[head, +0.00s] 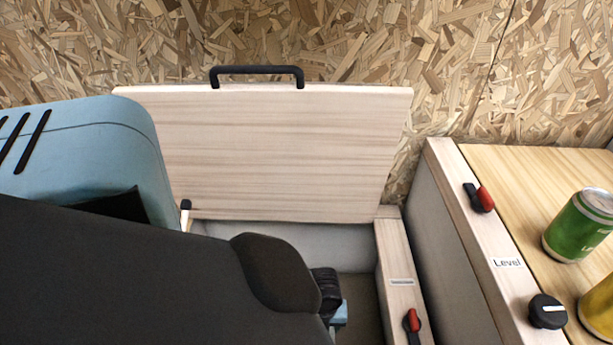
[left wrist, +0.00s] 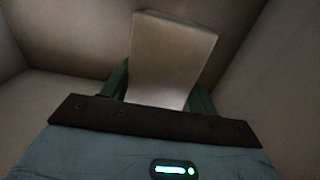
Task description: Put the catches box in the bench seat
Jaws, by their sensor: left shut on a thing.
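The bench seat (head: 388,262) stands open below the head view's middle, its pale wooden lid (head: 280,150) raised against the back wall. In the left wrist view my left gripper (left wrist: 160,88) is shut on a pale box (left wrist: 172,48), taken to be the catches box, between its green fingers. Plain walls surround the box there, so it is down inside the seat's compartment. Whether it touches the floor I cannot tell. In the head view my dark arm hides the box and most of the gripper. My right gripper is not in view.
A black handle (head: 257,70) tops the lid. A red-and-black latch (head: 412,322) sits on the seat's right rim. To the right is a wooden counter (head: 500,170) with a red switch (head: 480,197), a black knob (head: 547,311), a green can (head: 578,228) and a yellow can (head: 601,312).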

